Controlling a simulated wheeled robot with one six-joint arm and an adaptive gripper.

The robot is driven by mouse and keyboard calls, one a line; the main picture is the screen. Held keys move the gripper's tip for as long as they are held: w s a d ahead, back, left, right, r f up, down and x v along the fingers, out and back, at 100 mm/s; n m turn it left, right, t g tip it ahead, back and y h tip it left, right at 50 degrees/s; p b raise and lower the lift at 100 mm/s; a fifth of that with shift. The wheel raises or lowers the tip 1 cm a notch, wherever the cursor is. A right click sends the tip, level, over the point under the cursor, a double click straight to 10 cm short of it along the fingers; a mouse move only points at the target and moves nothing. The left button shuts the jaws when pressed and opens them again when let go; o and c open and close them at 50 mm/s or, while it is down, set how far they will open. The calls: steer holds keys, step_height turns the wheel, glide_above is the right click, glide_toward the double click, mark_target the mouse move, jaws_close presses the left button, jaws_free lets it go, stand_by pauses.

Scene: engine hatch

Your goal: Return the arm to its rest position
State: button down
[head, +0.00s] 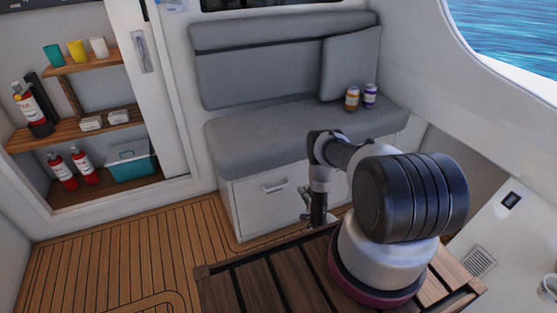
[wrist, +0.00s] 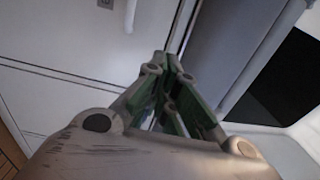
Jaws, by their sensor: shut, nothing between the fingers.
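My arm (head: 410,195) stands on the slatted wooden surface in the head view, bent at its elbow, with the forearm folded toward the bench and the wrist pointing down. My gripper (head: 306,205) is small and partly hidden beside the wrist, in front of the bench's white base. In the wrist view my gripper (wrist: 167,62) has its fingers drawn together at the tips, with nothing between them. The fingers point at a white panel with a handle.
The grey bench (head: 280,130) holds two jars (head: 361,97) at its right end. The plank floor (head: 120,250) is clear. The slatted table (head: 255,285) lies under my arm.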

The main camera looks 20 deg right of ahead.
steer(key=s+f+n+g, duration=0.7)
steer(key=s+f+g, duration=0.5)
steer(key=f, duration=0.2)
steer(key=s+r+n+g, duration=0.2)
steer(key=r+n+g, duration=0.2)
steer(key=r, duration=1.5)
steer(key=s+r+n+g, duration=0.2)
steer(key=r+n+g, duration=0.15)
steer(key=r, duration=1.65)
steer(key=s+a+r+n+t, duration=0.1)
steer(key=s+r, duration=0.5)
steer(key=r, duration=0.7)
steer(key=s+a+r+n+t, duration=0.1)
steer(key=s+a+r+t, duration=0.2)
steer(key=r, duration=1)
steer(key=s+a+r+n+t, duration=0.1)
steer(key=s+a+r+t, duration=0.1)
steer(key=s+r, duration=0.7)
step_height(320, 180, up, 4)
steer(key=shift+a+r+h, duration=0.15)
steer(key=shift+a+h, duration=0.15)
steer(key=shift+a, duration=0.45)
